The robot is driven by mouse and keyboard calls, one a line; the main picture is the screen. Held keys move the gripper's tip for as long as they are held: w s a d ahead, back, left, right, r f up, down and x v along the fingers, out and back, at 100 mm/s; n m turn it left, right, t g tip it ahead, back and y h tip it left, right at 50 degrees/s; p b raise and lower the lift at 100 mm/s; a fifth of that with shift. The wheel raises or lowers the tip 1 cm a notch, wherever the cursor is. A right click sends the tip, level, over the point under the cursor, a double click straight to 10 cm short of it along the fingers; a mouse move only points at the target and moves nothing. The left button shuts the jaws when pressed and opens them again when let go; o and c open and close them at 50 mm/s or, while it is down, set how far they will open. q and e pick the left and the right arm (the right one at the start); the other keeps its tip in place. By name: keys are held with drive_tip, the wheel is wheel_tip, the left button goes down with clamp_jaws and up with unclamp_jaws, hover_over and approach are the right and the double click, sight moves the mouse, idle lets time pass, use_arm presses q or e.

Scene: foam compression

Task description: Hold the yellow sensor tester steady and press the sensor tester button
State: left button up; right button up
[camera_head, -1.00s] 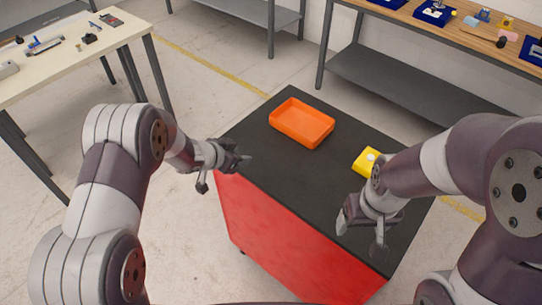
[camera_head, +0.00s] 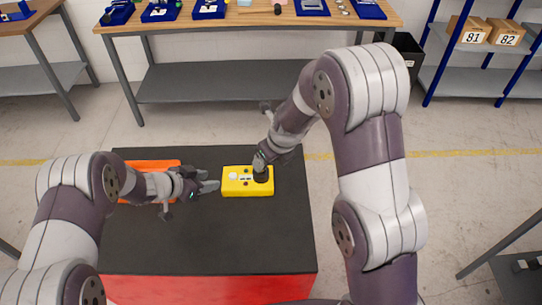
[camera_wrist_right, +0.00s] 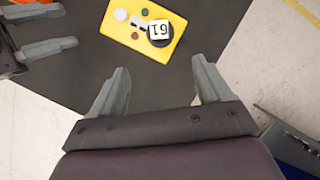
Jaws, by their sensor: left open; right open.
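The yellow sensor tester (camera_head: 237,188) lies flat on the black cart top, right of its middle. Its face has a white round button (camera_wrist_right: 120,14), small red and green buttons and a black round part bearing a white tag marked 61 (camera_wrist_right: 160,30). My left gripper (camera_head: 214,182) is open just left of the tester, fingers pointing at it; it also shows in the right wrist view (camera_wrist_right: 68,26). My right gripper (camera_head: 259,166) is over the tester's right end in the head view. In its wrist view its open fingers (camera_wrist_right: 160,66) are empty, with the tester beyond them.
An orange tray (camera_head: 150,166) sits at the cart's back left, partly behind my left arm. The black cart top (camera_head: 200,245) is bare in front. A workbench (camera_head: 230,20) with blue trays and a shelf rack (camera_head: 470,65) stand behind, across open floor.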

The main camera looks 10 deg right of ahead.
drive_tip(key=m, duration=0.1)
hover_over(263, 172)
drive_tip(key=s, duration=0.2)
drive_tip(key=f, duration=0.5)
drive_tip(key=shift+s+d+f, duration=0.1)
drive_tip(key=shift+d+f, duration=0.3)
drive_tip(key=x, duration=0.6)
drive_tip(key=shift+w+a+f, duration=0.1)
drive_tip(key=shift+w+f, duration=0.05)
drive_tip(key=shift+w, duration=0.15)
use_arm(q)
drive_tip(key=shift+w, duration=0.1)
use_arm(e)
drive_tip(key=shift+s+f, duration=0.1)
use_arm(q)
drive_tip(key=shift+w+f, duration=0.1)
use_arm(e)
clamp_jaws()
use_arm(q)
clamp_jaws()
